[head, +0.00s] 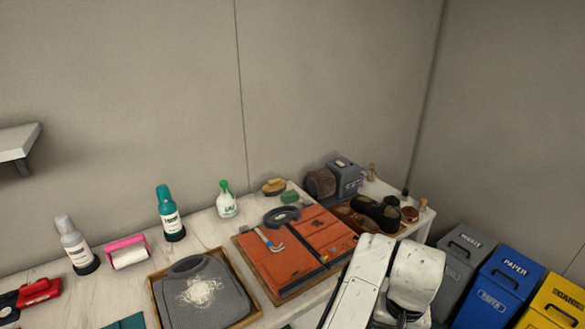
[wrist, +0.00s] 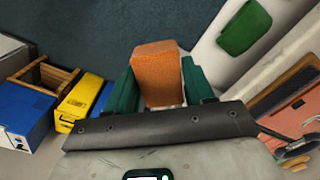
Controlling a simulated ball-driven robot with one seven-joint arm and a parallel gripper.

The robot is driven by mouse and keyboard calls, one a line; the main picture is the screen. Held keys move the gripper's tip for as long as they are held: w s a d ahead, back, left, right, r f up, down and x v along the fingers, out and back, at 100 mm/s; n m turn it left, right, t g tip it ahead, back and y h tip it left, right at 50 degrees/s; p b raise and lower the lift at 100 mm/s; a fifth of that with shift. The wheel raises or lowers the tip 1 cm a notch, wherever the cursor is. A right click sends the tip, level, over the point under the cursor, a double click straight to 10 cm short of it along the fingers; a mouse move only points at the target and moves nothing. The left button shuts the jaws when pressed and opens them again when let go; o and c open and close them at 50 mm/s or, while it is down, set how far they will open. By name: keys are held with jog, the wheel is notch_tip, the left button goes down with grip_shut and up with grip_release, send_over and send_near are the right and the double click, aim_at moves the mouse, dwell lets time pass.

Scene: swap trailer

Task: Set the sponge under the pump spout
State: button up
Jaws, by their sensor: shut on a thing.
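My gripper (wrist: 159,78) is shut on an orange sponge (wrist: 157,62) in the wrist view. The sponge stands up between the two green fingers and reaches past their tips. The gripper and sponge do not show in the head view, where my white arm fills the lower right. A white bottle with a green top (head: 227,203), which looks like the pump bottle, stands upright at the back of the counter (head: 200,229). Its spout is too small to make out clearly. The sponge is not under it.
A teal bottle (head: 170,213), a pink roller (head: 127,252) and a grey case (head: 198,288) stand left. An orange tool case (head: 284,265) and dark shoes (head: 375,211) lie right. Blue (head: 501,292) and yellow (head: 553,305) bins stand beyond the counter's right end.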

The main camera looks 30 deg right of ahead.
jog(key=w+a+f+n, duration=0.5)
jog(key=a+f, duration=0.1)
jog(key=a, duration=0.2)
jog(key=w+a+f+n, duration=0.4)
jog(key=a+f+n, duration=0.15)
jog(key=a, duration=0.25)
notch_tip(320, 180, up, 8)
jog(key=w+r, duration=0.1)
jog(key=w, duration=0.2)
notch_tip(320, 180, down, 10)
jog(key=s, duration=0.2)
jog(key=shift+s+r, duration=0.2)
jog(key=shift+s, duration=0.1)
jog(key=shift+w+a+m, duration=0.15)
jog(key=shift+a+m, duration=0.05)
jog(key=shift+m, duration=0.15)
jog(key=shift+a, duration=0.1)
